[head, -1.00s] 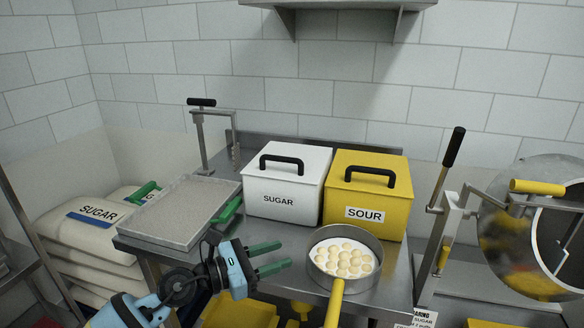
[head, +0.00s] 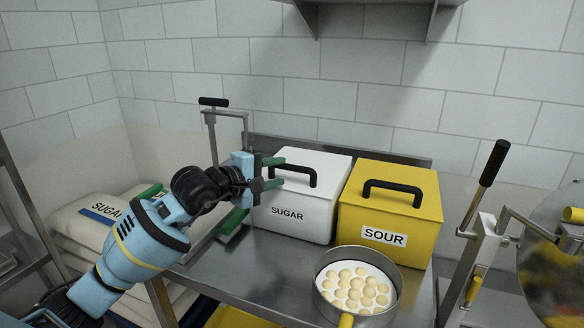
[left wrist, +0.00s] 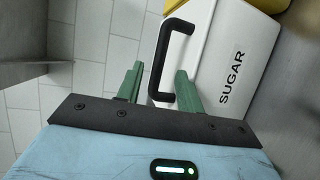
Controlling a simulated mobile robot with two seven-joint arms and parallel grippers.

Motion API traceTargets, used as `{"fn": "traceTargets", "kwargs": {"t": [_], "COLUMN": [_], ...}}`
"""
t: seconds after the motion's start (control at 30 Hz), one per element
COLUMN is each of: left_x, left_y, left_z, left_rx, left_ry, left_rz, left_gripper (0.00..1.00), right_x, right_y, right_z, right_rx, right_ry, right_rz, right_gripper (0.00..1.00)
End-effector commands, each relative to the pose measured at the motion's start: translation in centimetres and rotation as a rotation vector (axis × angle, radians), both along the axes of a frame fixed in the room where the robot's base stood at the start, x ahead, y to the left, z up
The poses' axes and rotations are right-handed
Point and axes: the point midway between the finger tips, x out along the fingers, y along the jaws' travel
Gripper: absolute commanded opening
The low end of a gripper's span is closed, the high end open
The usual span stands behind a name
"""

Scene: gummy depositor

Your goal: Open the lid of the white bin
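The white bin (head: 291,214), marked SUGAR, stands on the metal table with its lid down and a black handle (head: 299,172) on top. My left gripper (head: 280,171) is at the left end of that handle, its green fingers pointing right. In the left wrist view the fingers (left wrist: 157,80) are apart, and the handle (left wrist: 163,58) stands just beyond and between them. I cannot tell whether a finger touches it. The bin's SUGAR face (left wrist: 232,75) is to the right there. My right gripper is not in view.
A yellow SOUR bin (head: 390,215) stands close beside the white bin on the right. A round pan (head: 389,253) of pale round pieces sits in front. A metal stand (head: 209,125) rises behind my left arm. A shelf (head: 376,5) hangs above.

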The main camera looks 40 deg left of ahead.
Motion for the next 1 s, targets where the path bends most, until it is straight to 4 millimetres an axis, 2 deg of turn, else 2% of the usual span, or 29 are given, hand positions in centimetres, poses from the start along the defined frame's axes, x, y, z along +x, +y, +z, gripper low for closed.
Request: {"fn": "traceTargets", "kwargs": {"t": [0.2,0.4,0.8,1.0], "left_x": [3.2,5.0,5.6,5.6], "left_y": [-0.6,-0.9,-1.0,-1.0], "left_z": [-0.2,-0.7,-1.0,-1.0], "left_rx": [-0.004,-0.003,-0.001,-0.001], "left_ry": [-0.005,-0.002,-0.001,-0.001], "left_rz": [-0.001,0.0,-0.002,-0.002], "left_gripper": [0.37,0.37,0.37,0.12], "right_x": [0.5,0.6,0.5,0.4], "right_y": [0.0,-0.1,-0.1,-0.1], "right_z": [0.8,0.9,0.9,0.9], "right_rx": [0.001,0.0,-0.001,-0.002], "right_ry": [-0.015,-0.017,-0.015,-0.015], "right_rz": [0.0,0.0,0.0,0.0], "right_gripper": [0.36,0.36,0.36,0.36]}}
